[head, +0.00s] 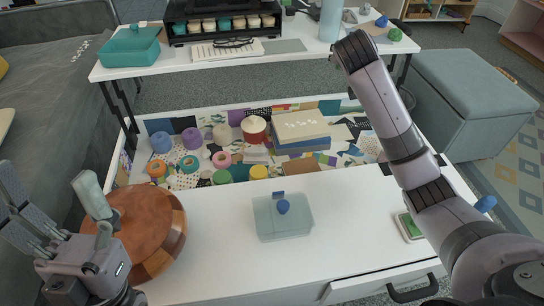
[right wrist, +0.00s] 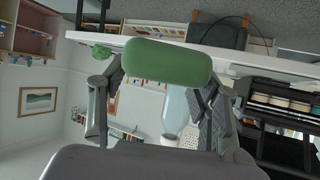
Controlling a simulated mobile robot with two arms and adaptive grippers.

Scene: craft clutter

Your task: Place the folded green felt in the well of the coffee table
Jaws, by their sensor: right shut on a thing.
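The folded green felt (right wrist: 166,62) shows in the right wrist view as a rounded green roll across the fingers. My right gripper (right wrist: 160,80) is shut on it. In the head view my right arm reaches up toward the back table, and neither its fingers nor the felt can be made out. The white coffee table (head: 212,255) has a sunken well (head: 145,122) holding tape rolls, paper scraps and a stack of boxes or books. My left gripper (head: 50,190) is open and empty at the lower left, beside the round wooden lidded bowl.
The wooden bowl (head: 150,232) and a clear box with a blue knob (head: 283,222) stand on the table's front part. A green-and-white item (head: 410,228) lies at right. The back table (head: 125,72) carries a teal box and a black rack. A grey ottoman (head: 470,100) stands right.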

